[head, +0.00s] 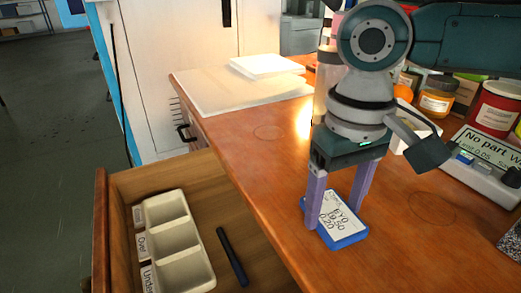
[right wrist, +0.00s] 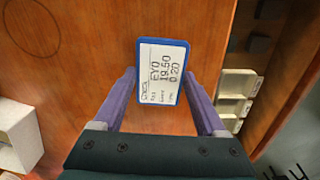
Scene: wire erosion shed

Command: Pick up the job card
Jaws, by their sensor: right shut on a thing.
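The job card (head: 343,222) is a small blue-edged block with a white label reading "EYO 19.50 0.20". It is at the front edge of the wooden bench, and I cannot tell whether it touches the top. My right gripper (head: 336,212) points down with its two purple fingers on either side of the card, shut on it. In the right wrist view the card (right wrist: 161,72) shows face up between the fingertips (right wrist: 161,78). My left gripper is not in view.
An open drawer (head: 105,235) below the bench holds a pale compartment tray (head: 182,243) and a dark rod (head: 232,257). A pale board (head: 215,92) lies behind left.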

